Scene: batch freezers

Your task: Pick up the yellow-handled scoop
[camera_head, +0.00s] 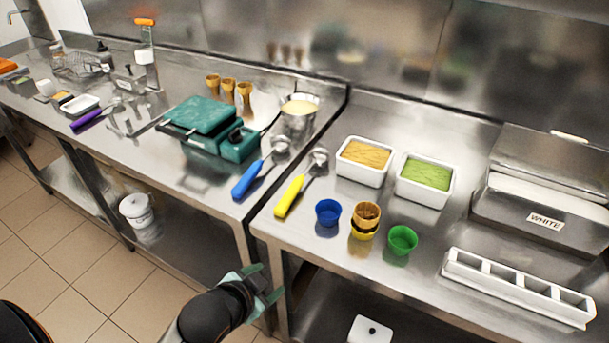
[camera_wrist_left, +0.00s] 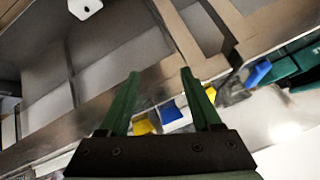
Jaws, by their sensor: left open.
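The yellow-handled scoop (camera_head: 291,196) lies on the steel counter, its handle toward the front edge and its metal bowl toward the back. In the left wrist view its yellow handle (camera_wrist_left: 210,94) shows beside the right finger, which partly covers it. My left gripper (camera_head: 264,284) is open and empty, in front of the counter and apart from the scoop. Its two green fingers (camera_wrist_left: 160,74) stand wide apart in the wrist view. My right gripper is not in view.
A blue-handled scoop (camera_head: 247,180) lies left of it. Blue (camera_head: 328,212), yellow (camera_head: 363,231) and green (camera_head: 403,239) cups stand to the right, with a cone in the yellow one. White tubs (camera_head: 362,178) stand behind. The counter's front edge (camera_head: 262,236) lies between gripper and scoop.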

